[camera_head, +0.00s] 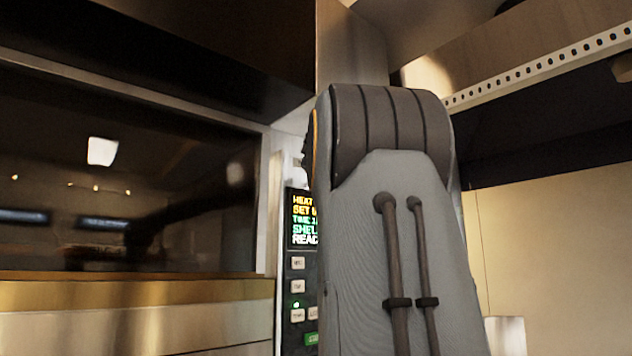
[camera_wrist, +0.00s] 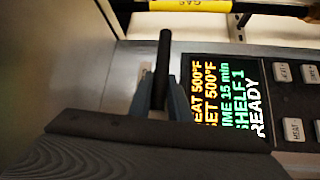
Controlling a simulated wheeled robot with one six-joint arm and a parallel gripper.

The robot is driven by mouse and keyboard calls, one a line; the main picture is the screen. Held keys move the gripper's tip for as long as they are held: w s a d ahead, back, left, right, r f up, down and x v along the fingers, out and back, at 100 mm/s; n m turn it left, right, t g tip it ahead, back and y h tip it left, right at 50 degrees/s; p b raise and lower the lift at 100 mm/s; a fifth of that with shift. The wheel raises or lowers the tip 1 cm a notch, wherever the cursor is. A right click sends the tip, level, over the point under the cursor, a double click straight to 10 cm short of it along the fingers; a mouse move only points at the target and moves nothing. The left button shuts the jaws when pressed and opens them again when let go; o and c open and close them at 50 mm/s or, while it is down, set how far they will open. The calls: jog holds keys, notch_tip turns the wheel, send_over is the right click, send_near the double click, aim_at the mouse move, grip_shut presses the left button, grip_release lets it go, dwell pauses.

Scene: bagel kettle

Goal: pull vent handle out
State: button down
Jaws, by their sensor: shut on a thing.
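The vent handle (camera_wrist: 164,62) is a dark rod in the wrist view, left of the oven's display. My gripper (camera_wrist: 166,92) is shut on it, with a blue-grey finger on each side of the rod. The rod's dark end sticks out past the fingertips. In the head view my own arm covers the handle and the gripper, so neither shows there.
The oven control panel has a lit display (camera_wrist: 228,95) reading 500°F, 15 min, shelf 1, READY. Its buttons (camera_wrist: 292,129) lie close to the right. The dark oven window (camera_head: 130,180) is at left in the head view. A perforated rail (camera_head: 540,65) runs at upper right.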

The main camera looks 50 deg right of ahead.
jog(key=shift+s+f, duration=0.1)
jog(key=shift+s, duration=0.65)
jog(key=c, duration=2)
grip_release()
jog(key=o, duration=0.4)
jog(key=shift+s, duration=0.25)
jog(key=shift+c, duration=0.2)
jog(key=shift+a, duration=0.1)
